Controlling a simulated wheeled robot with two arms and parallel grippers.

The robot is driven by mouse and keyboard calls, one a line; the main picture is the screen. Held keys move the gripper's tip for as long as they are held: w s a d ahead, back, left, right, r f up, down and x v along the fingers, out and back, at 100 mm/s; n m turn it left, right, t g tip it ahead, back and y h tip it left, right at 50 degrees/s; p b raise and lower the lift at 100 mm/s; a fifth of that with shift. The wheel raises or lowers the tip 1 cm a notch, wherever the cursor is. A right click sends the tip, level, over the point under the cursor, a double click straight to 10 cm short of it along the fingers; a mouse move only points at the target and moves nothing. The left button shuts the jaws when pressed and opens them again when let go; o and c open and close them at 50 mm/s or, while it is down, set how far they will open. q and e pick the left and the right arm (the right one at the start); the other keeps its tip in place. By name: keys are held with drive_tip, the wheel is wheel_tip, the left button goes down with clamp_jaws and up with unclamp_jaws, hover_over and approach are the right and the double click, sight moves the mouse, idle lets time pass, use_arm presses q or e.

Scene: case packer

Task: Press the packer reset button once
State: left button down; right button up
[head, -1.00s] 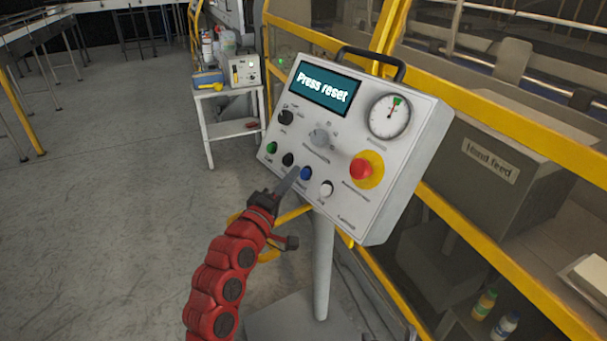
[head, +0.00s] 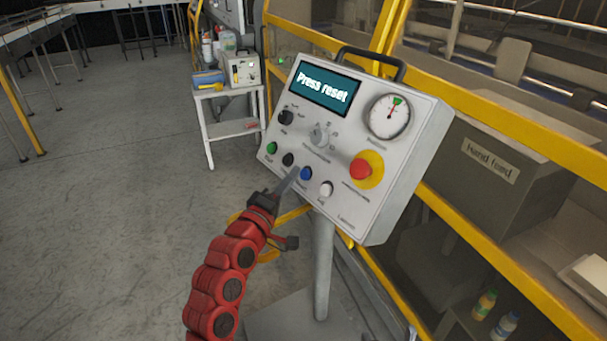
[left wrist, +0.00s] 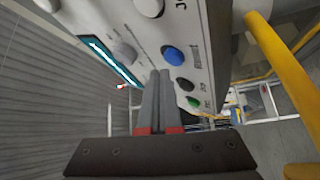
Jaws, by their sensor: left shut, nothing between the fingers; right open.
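The control panel (head: 345,215) stands tilted on a grey post, its screen (head: 325,88) reading "Press reset". Along its lower edge are a green button (head: 272,148), a black button (head: 288,159), a blue button (head: 306,174) and a white button (head: 326,189). Their small labels are hard to read. My left gripper (head: 294,174) is shut and empty, its tips just beside the blue button at lower left. In the left wrist view the closed fingertips (left wrist: 160,73) are close to the blue button (left wrist: 173,56); I cannot tell if they touch. My right gripper is not in view.
A red emergency stop (head: 361,169) on a yellow disc, a grey knob (head: 319,136), a black switch (head: 286,117) and a gauge (head: 389,116) share the panel. Yellow guard rails (head: 480,240) run behind it. Open floor lies left.

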use_arm(q)
drive_tip(key=shift+w+d+f, duration=0.1)
drive_tip(key=shift+d, duration=0.05)
idle(0.4)
drive_tip(key=shift+w+d+f, duration=0.1)
drive_tip(key=shift+w+d, duration=0.05)
drive_tip(key=shift+d, duration=0.05)
drive_tip(key=shift+w+d+f+b, duration=0.15)
drive_tip(key=shift+d+f+b, duration=0.1)
drive_tip(key=shift+b, duration=0.2)
idle(0.6)
drive_tip(key=shift+a+r, duration=0.1)
drive_tip(key=shift+s+a+r, duration=0.35)
drive_tip(key=shift+s+a, duration=0.05)
drive_tip(key=shift+a, duration=0.05)
idle(0.4)
drive_tip(key=shift+s+a+r+p, duration=0.1)
drive_tip(key=shift+s+a+r, duration=0.3)
drive_tip(key=shift+a, duration=0.2)
drive_tip(key=shift+s+a+r+p, duration=0.15)
drive_tip(key=shift+s+a+r, duration=0.25)
drive_tip(key=shift+a, duration=0.25)
drive_tip(key=shift+s+a+r+p, duration=0.1)
drive_tip(key=shift+s+a+r, duration=0.3)
drive_tip(key=shift+a, duration=0.2)
